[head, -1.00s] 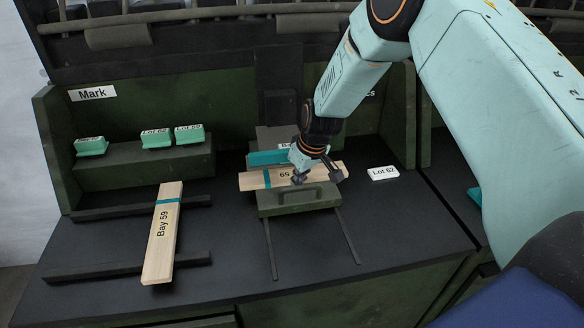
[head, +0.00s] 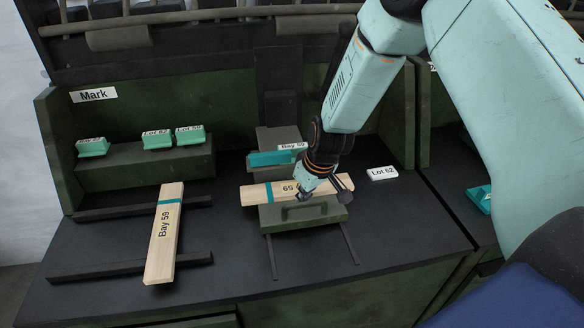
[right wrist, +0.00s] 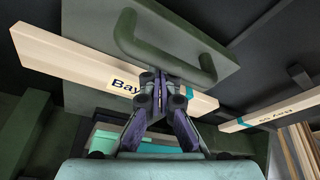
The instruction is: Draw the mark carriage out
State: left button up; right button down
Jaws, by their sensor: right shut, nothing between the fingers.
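The green mark carriage (head: 276,225) sits on two thin dark rails on the bench. It has a bar handle, seen large in the right wrist view (right wrist: 166,50). A wooden board (head: 258,194) with a teal band lies across the carriage behind the handle. It reads "Bay" in the right wrist view (right wrist: 65,57). My right gripper (head: 308,194) is over the board and close to the handle. Its fingers (right wrist: 155,78) are shut with nothing between them. I cannot tell whether they touch the handle. My left gripper is not in view.
A teal block (head: 268,159) with a "Bay" label stands behind the carriage. A white "Lot 62" tag (head: 382,173) lies to the right. A "Bay 59" board (head: 160,245) lies on rails at left. Several teal blocks (head: 157,140) sit on a green ledge under the "Mark" sign (head: 94,95).

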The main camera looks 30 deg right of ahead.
jog(key=shift+s+a+b, duration=0.15)
jog(key=shift+s+a, duration=0.3)
jog(key=shift+s, duration=1.25)
jog(key=shift+s+a+b, duration=0.1)
jog(key=shift+s+a, duration=0.3)
jog(key=shift+s, duration=1.3)
jog(key=shift+s+a+b, duration=0.15)
jog(key=shift+s+a, duration=0.3)
jog(key=shift+s, duration=1.25)
notch_tip(320, 180, up, 7)
jog(key=w+p, duration=0.1)
jog(key=p, duration=0.6)
jog(key=shift+w+d+p, duration=0.15)
jog(key=shift+p, duration=0.25)
